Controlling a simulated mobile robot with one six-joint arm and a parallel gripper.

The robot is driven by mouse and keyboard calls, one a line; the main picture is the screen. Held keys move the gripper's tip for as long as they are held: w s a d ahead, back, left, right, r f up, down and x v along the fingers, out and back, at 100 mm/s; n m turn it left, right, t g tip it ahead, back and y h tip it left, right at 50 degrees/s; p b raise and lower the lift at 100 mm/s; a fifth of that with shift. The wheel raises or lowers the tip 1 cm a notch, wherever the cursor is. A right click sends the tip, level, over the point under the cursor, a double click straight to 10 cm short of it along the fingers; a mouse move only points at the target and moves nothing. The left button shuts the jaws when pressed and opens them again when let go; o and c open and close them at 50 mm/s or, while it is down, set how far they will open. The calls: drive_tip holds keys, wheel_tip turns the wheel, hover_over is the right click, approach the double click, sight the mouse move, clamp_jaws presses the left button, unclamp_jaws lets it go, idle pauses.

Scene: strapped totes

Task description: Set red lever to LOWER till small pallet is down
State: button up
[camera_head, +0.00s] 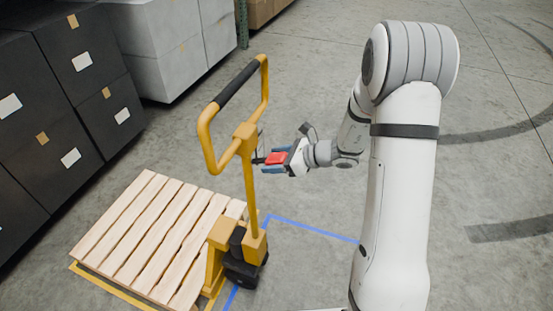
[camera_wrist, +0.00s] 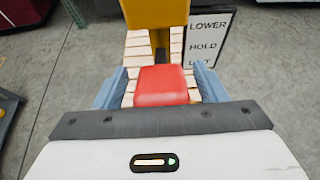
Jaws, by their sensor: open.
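The red lever (camera_head: 277,157) sticks out from the mast of a yellow pallet jack (camera_head: 251,195). My gripper (camera_head: 273,162) is open around it, with one blue finger on each side. In the wrist view the red lever (camera_wrist: 162,85) sits between the fingers, with a gap on both sides. A sign (camera_wrist: 209,38) beside the mast reads LOWER, HOLD and a third word partly hidden by my right finger. The small wooden pallet (camera_head: 145,232) is at the jack's fork side. I cannot tell how high it stands above the floor.
The jack's yellow loop handle (camera_head: 207,140) rises above and left of my gripper. Black boxes (camera_head: 75,90) and grey boxes (camera_head: 175,45) line the left and back. Yellow and blue lines (camera_head: 310,229) mark the floor. Floor on the right is clear.

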drive_tip(key=v, duration=0.7)
drive_tip(key=shift+d+b, duration=0.2)
drive_tip(key=shift+b, duration=0.2)
drive_tip(key=shift+s, duration=0.1)
drive_tip(key=s+a+r+n+g+h, duration=0.1)
drive_tip(key=s+r+n+g+h, duration=0.15)
drive_tip(key=s+n, duration=0.4)
drive_tip(key=s+a+r+n+g+h, duration=0.1)
drive_tip(key=s+r+n+g+h, duration=0.1)
drive_tip(key=s+r+n, duration=0.35)
drive_tip(key=s+d+r+n+t+h, duration=0.2)
drive_tip(key=s+d+n+h, duration=0.5)
drive_tip(key=s+n, duration=0.3)
drive_tip(key=shift+s+d+r+n, duration=0.3)
drive_tip(key=shift+s+d+r, duration=0.1)
drive_tip(key=shift+s, duration=0.05)
